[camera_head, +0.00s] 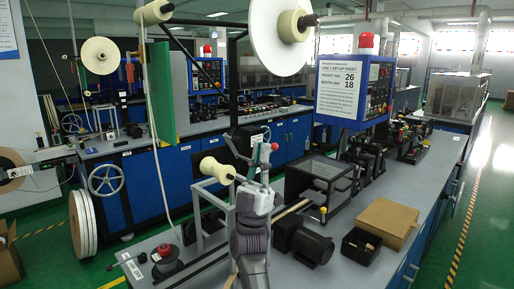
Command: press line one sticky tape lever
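My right arm rises from the bottom middle, and my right gripper (262,158) is at its upper end, in front of the near line's black frame. Its fingers are small and overlap the dark parts behind, so I cannot tell if they are open or shut. A small red tip (275,146) shows right beside the gripper; I cannot tell whether it touches it or whether it is the lever. A cream spool roller (217,170) is just left of the gripper. No sticky tape lever can be picked out with certainty. My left gripper is not in view.
The near grey bench (420,185) carries a black motor (303,240), a black box (361,246) and brown cardboard (388,222). A blue control panel with a sheet (341,90) stands behind. A large white reel (276,45) hangs above. A small red-topped device (166,258) is at front left.

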